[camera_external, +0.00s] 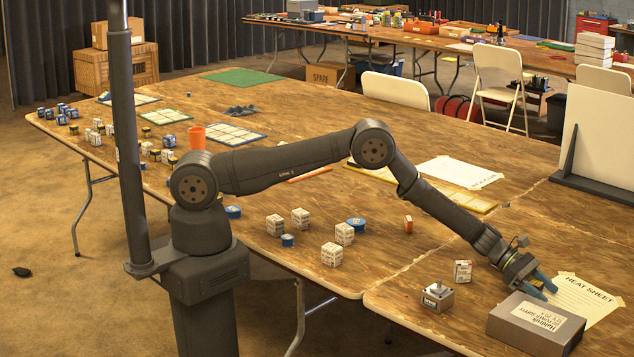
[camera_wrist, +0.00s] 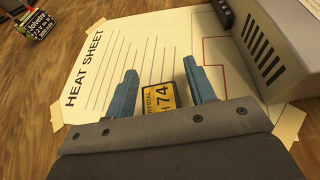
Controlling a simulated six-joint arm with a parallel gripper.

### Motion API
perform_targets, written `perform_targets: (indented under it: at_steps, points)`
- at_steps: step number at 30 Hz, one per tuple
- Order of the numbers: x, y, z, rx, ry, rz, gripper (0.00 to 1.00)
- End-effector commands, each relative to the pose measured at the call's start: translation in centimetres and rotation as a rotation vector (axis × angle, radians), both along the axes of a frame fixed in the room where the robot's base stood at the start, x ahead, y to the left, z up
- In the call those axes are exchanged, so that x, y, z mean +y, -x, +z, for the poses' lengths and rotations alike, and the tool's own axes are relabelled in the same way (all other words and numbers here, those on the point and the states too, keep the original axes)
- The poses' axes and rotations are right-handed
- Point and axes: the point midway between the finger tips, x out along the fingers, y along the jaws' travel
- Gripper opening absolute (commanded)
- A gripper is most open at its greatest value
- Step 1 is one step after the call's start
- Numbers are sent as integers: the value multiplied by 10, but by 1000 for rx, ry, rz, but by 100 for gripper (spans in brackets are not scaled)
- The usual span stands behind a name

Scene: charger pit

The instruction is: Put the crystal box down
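The crystal box (camera_wrist: 159,98) is a small yellow-faced dark block marked CRYSTAL CH 74. In the wrist view it sits between my gripper's two blue fingers, with a narrow gap showing on the right. My gripper (camera_wrist: 160,85) is open around it, above the edge of the white heat sheet (camera_wrist: 105,58). In the external view my gripper (camera_external: 540,283) is low over the right table, at the left edge of the heat sheet (camera_external: 590,296). The box's underside is hidden, so I cannot tell whether it touches the sheet.
A grey labelled case (camera_external: 535,325) stands close in front of my gripper. A metal block (camera_external: 437,296) and a white battery cube (camera_external: 462,270) stand to the left. A white panel on a dark stand (camera_external: 600,150) is behind. Bare wood lies left of the sheet.

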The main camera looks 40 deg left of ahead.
Motion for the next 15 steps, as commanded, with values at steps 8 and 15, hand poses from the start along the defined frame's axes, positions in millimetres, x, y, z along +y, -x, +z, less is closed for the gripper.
perform_targets:
  at_steps: [8, 15]
  points:
    - [0, 0, 4, -1, 1, 0, 50]
    - [27, -1, 15, 1, -1, 3, 50]
